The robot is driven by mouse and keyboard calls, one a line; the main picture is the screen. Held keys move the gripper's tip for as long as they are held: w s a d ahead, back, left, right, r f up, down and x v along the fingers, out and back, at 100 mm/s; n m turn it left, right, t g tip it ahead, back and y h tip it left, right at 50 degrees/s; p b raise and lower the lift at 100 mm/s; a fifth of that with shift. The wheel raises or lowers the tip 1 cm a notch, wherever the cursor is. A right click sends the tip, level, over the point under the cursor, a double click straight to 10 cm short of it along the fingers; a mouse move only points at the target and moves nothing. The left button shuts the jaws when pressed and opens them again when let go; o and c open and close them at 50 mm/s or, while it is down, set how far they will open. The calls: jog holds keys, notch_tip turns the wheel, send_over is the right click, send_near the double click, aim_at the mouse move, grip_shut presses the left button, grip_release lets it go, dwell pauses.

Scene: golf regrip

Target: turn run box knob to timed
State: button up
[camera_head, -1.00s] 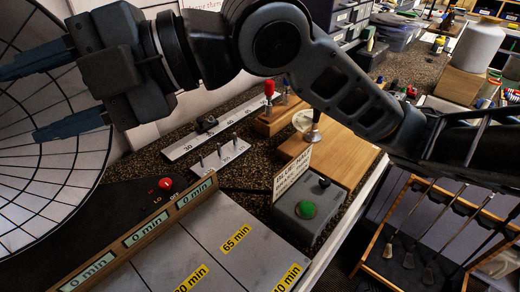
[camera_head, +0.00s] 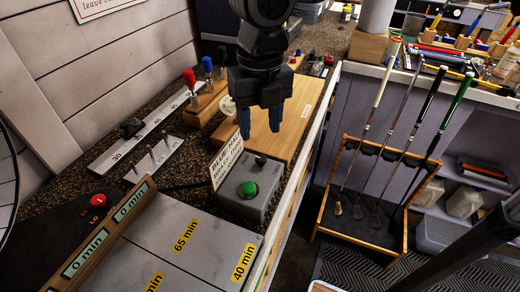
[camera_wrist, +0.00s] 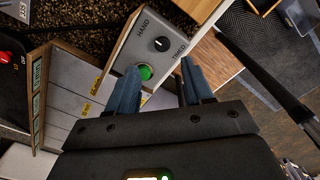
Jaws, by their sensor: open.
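The run box (camera_head: 247,208) is a small grey box at the bench's front edge, with a green button (camera_head: 247,190) and a black knob (camera_head: 261,160) on top. In the wrist view the knob (camera_wrist: 161,44) is round and dark, between the printed words HAND and TIMED; which word it points to is too small to tell. The green button (camera_wrist: 145,72) sits below it. My gripper (camera_head: 259,130) points down with its blue fingers apart and empty, above and behind the box in the head view. The wrist view shows both fingers (camera_wrist: 160,72) clear of the knob.
A sign card (camera_head: 227,161) stands beside the box. A wooden board (camera_head: 290,125) lies behind it. Grey mats with minute labels (camera_head: 190,240) and a red knob (camera_head: 98,200) are to the left. A rack of golf clubs (camera_head: 375,205) stands off the bench at right.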

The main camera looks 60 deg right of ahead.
aim_at(261, 158)
jog(key=shift+s+d+f, duration=0.15)
jog(key=shift+f, duration=0.05)
notch_tip(261, 158, down, 7)
jog(key=shift+f, duration=0.2)
jog(key=shift+c, duration=0.2)
grip_shut()
dwell(0.3)
